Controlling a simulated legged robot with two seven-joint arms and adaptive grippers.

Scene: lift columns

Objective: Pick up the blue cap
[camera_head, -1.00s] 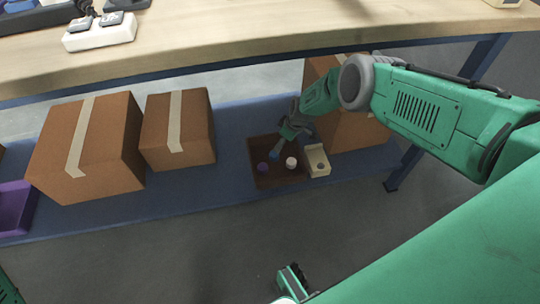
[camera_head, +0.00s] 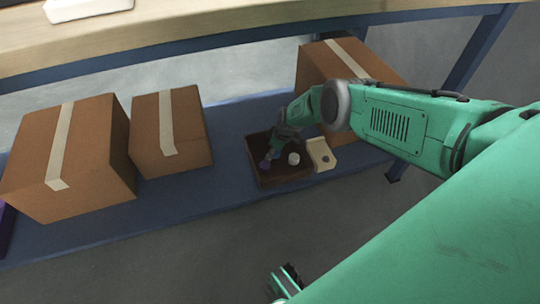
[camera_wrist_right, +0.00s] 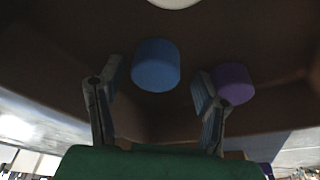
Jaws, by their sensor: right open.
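The blue cap (camera_wrist_right: 156,65) is in the brown tray (camera_wrist_right: 60,50), between and slightly beyond the fingertips of my right gripper (camera_wrist_right: 155,88) in the right wrist view. The right gripper is open, with a visible gap on each side of the cap. In the head view my right gripper (camera_head: 274,149) reaches down into the tray (camera_head: 286,178) and hides most or all of the blue cap.
A purple cap (camera_wrist_right: 233,84) lies close beside the right finger. A white cap (camera_head: 294,158) is in the tray's right part. A cream block (camera_head: 321,154) stands right of the tray. Cardboard boxes (camera_head: 172,130) stand on the blue shelf (camera_head: 165,205), under the wooden tabletop (camera_head: 200,30).

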